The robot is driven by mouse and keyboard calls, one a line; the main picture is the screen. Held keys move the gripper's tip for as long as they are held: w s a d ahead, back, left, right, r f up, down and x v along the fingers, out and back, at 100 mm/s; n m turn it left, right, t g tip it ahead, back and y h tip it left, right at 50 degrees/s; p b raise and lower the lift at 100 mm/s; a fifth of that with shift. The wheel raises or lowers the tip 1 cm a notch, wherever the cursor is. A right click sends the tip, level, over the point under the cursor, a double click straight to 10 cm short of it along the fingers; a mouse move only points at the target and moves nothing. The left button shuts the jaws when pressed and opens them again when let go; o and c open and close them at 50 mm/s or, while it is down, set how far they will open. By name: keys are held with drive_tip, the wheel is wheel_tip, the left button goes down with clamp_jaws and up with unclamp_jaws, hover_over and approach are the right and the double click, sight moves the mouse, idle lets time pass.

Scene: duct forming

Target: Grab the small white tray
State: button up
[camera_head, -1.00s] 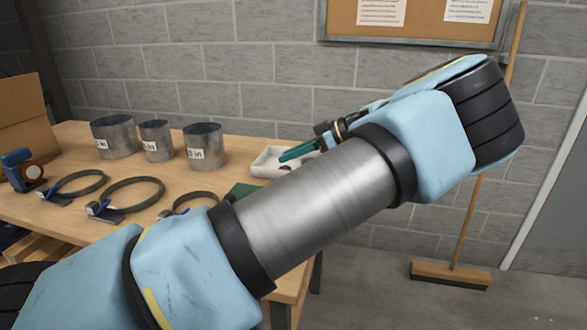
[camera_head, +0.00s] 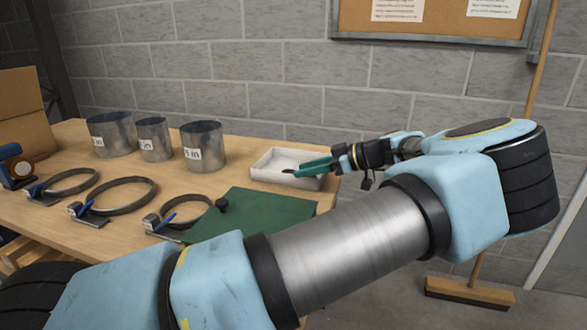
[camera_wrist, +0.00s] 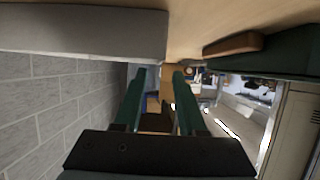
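The small white tray (camera_head: 262,176) is a shallow rectangular box on the right part of the wooden table, behind the green mat. A small dark item shows inside it. My gripper (camera_head: 310,167) has green fingers and lies over the tray's right side in the head view, hiding part of its rim. I cannot tell whether it touches. In the wrist view the fingers (camera_wrist: 158,76) are apart with nothing held between them. A pale wall, seemingly of the tray (camera_wrist: 85,30), shows at the upper left there, outside the finger gap.
Several labelled metal cylinders (camera_head: 204,147) stand left of the tray on the table (camera_head: 110,232). Several clamp rings (camera_head: 122,197) lie in front of them. A block wall (camera_head: 290,65) is behind.

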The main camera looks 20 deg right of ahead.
drive_tip(key=p+x, duration=0.1)
drive_tip(key=x, duration=0.3)
drive_tip(key=shift+p, duration=0.4)
drive_tip(key=shift+w+a+f, duration=0.25)
drive_tip(key=shift+a+f, duration=0.05)
clamp_jaws()
idle(0.8)
